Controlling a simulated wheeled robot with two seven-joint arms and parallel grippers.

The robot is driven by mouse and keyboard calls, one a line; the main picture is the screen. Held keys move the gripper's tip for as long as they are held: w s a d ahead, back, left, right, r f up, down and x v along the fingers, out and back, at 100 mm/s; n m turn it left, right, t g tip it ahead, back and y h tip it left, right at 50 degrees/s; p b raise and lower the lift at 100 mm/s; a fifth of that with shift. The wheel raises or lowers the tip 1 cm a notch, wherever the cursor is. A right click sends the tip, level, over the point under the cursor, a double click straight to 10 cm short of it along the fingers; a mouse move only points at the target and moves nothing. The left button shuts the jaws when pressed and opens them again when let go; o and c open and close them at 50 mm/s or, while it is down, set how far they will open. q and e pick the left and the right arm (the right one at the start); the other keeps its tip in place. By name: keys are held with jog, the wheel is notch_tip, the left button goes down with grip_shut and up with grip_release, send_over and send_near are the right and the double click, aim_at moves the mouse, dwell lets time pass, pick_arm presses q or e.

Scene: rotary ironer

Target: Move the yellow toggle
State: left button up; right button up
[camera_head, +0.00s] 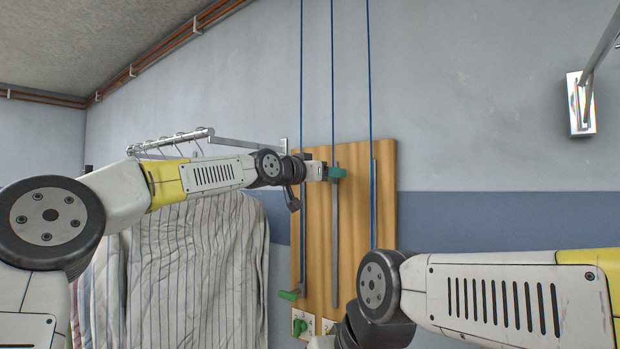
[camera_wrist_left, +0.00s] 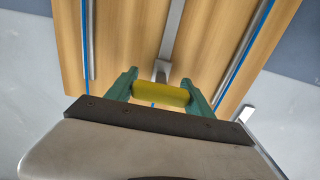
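The yellow toggle (camera_wrist_left: 160,93) shows in the left wrist view as a short rounded bar. It sits on a grey stem on the middle metal rail of the wooden board. My left gripper (camera_wrist_left: 161,88) has one green finger at each end of the toggle, and both fingers appear to touch it. In the head view my left gripper (camera_head: 337,172) is at the upper part of the board, and the toggle is hidden there. My right arm (camera_head: 490,295) crosses the lower right, and its gripper does not show.
The wooden board (camera_head: 350,205) carries several vertical rails with blue cords running up the wall. A striped cloth (camera_head: 195,265) hangs left of the board below a metal rack. The wall to the right is mostly clear.

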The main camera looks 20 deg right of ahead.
pick_arm(q)
jog(key=o, duration=0.3)
jog(key=shift+r, duration=0.15)
jog(key=shift+f, duration=0.2)
jog(key=v, duration=0.7)
jog(key=shift+s+a, duration=0.3)
